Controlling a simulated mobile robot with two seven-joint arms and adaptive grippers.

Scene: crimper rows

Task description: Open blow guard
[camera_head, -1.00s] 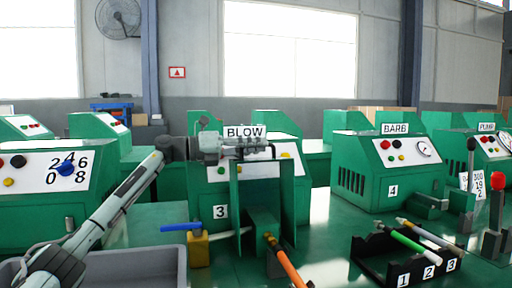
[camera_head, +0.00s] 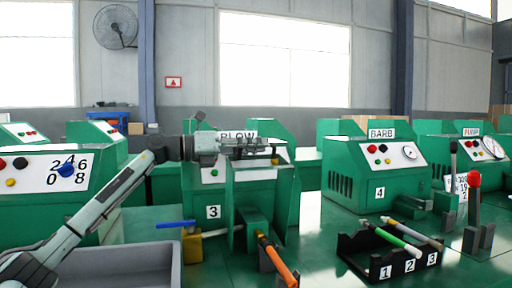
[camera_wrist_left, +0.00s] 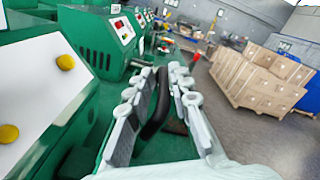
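The blow machine (camera_head: 286,190) is a green cabinet with a BLOW sign (camera_head: 238,135) and a number 3 label. Green upright panels, which look like its guard (camera_head: 240,205), stand at its front just below my left gripper (camera_head: 274,150). My left gripper reaches across the top of the machine and partly covers the sign. In the left wrist view its fingers (camera_wrist_left: 162,72) are apart, with a black curved bar (camera_wrist_left: 158,105) between them. A gap shows between the bar and the right finger. Whether the bar belongs to the guard is unclear. My right gripper is out of view.
A grey bin (camera_head: 150,262) is at lower left. The barb machine (camera_head: 350,160) stands to the right.

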